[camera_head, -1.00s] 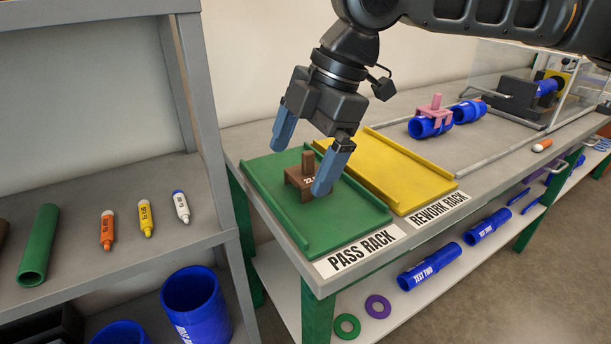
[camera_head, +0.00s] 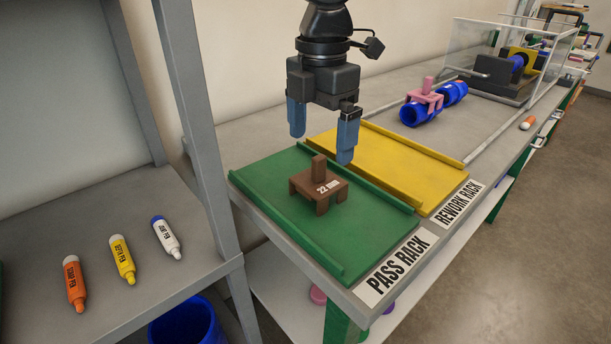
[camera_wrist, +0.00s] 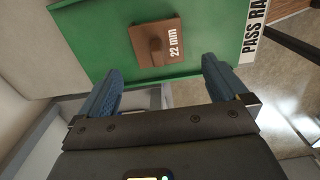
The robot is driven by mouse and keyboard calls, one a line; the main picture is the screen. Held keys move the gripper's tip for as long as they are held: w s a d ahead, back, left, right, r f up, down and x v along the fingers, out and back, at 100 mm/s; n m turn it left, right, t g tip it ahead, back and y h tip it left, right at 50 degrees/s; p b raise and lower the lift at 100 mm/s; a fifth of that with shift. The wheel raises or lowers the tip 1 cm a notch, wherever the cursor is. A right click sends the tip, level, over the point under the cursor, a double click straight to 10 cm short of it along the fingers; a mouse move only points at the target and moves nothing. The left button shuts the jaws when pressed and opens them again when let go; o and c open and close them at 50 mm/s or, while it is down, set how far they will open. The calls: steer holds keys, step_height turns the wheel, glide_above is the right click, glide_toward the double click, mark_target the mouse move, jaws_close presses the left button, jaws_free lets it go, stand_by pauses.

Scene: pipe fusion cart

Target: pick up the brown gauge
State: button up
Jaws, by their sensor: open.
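The brown gauge (camera_head: 318,188) stands upright on the green pass rack tray (camera_head: 275,232). It has a block body on short legs, a post on top and a "22" label. In the wrist view the brown gauge (camera_wrist: 157,42) reads "22 mm" and lies beyond the fingertips, between their lines. My gripper (camera_head: 322,148) is open and empty, with its blue fingers apart. In the head view it appears above and behind the gauge, not touching it. The wrist view shows both fingers of my gripper (camera_wrist: 162,75) with nothing between them.
The yellow rework rack tray (camera_head: 400,165) lies beside the green one. A pink gauge (camera_head: 425,97) sits on a blue pipe (camera_head: 415,113) farther back. A grey shelf (camera_head: 60,235) with orange, yellow and white pens stands at the left, its upright (camera_head: 195,120) close to the bench.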

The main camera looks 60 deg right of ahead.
mark_target(319, 156)
steer(key=f, duration=0.3)
steer(key=f+b, duration=0.1)
steer(key=f, duration=0.3)
steer(key=shift+w+d, duration=0.1)
steer(key=shift+d, duration=0.1)
steer(key=c, duration=0.9)
